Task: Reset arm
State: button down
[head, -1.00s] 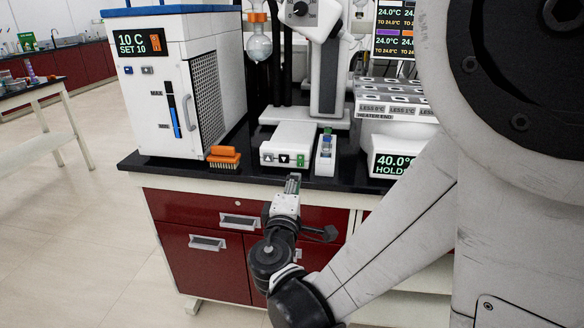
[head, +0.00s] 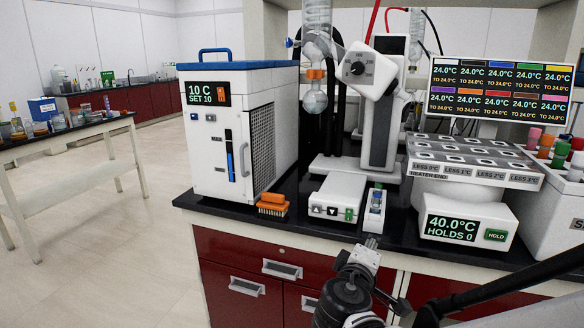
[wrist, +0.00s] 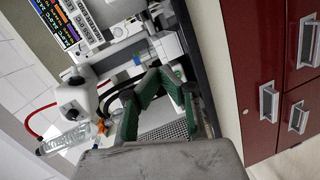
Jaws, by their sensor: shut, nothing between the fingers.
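My gripper (head: 371,243) is at the front edge of the black bench top, in front of the small white button box and above the red drawers. Its fingers point toward the bench and hold nothing. In the wrist view the dark green fingers of my gripper (wrist: 158,78) come together in front of the bench equipment. My arm's dark joint shows below the gripper in the head view, and the rest of the arm is mostly out of frame.
A chiller (head: 240,130) stands at the bench's left, with an orange brush (head: 273,205) beside it. A white button box (head: 337,198), rotary evaporator (head: 385,110), heater block (head: 466,215) and display screen (head: 498,92) stand to the right.

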jog(key=s+d+m+g+y+p, duration=0.2)
jog(key=s+d+m+g, duration=0.35)
jog(key=s, duration=0.35)
jog(key=s+a+r+m+g+y+p, duration=0.1)
jog(key=s+a+r+m+y+p, duration=0.1)
jog(key=s, duration=0.8)
jog(key=a+m+y, duration=0.1)
jog(key=m+y, duration=0.1)
jog(key=y, duration=0.1)
jog(key=shift+s+a, duration=0.15)
jog(key=shift+a, duration=0.2)
jog(key=shift+m, duration=0.25)
